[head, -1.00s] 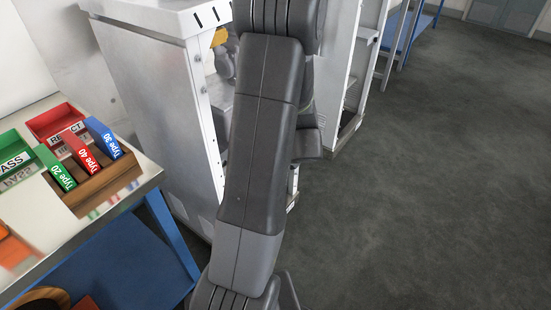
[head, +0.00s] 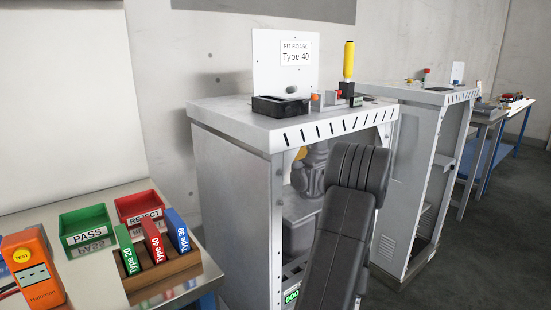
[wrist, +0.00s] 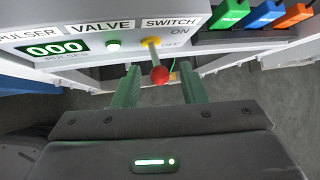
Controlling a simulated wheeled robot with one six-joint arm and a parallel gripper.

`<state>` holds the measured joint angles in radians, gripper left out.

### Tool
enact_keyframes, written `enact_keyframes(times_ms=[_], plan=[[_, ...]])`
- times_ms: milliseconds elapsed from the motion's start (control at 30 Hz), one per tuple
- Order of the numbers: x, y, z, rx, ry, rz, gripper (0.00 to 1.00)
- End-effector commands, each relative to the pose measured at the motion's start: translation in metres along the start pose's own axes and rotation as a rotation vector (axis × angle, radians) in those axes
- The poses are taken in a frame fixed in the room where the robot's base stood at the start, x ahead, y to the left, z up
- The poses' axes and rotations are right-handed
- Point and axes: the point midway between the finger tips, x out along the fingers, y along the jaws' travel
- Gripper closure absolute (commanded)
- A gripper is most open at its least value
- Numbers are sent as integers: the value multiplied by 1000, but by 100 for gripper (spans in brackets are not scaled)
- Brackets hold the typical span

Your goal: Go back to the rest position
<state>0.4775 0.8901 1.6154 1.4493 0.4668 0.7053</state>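My gripper (wrist: 160,88) shows in the wrist view with its two green fingers apart, so it is open and empty. A green display (wrist: 58,49) reads 000. In the head view my dark arm reaches up in front of the grey cabinet (head: 235,185), and my gripper is out of sight there.
A table at left holds a green PASS tray (head: 87,228), a red REJECT tray (head: 140,207), a wooden rack (head: 163,275) of coloured Type blocks and an orange tester (head: 34,268). A Type 40 board (head: 286,70) stands on the cabinet. Open floor (head: 480,240) lies at right.

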Motion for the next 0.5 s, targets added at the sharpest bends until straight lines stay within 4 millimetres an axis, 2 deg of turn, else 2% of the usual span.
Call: enact_keyframes(times_ms=[200, 500], plan=[[14, 0, 0, 0, -1, 0, 62], [15, 0, 0, 0, -1, 0, 62]])
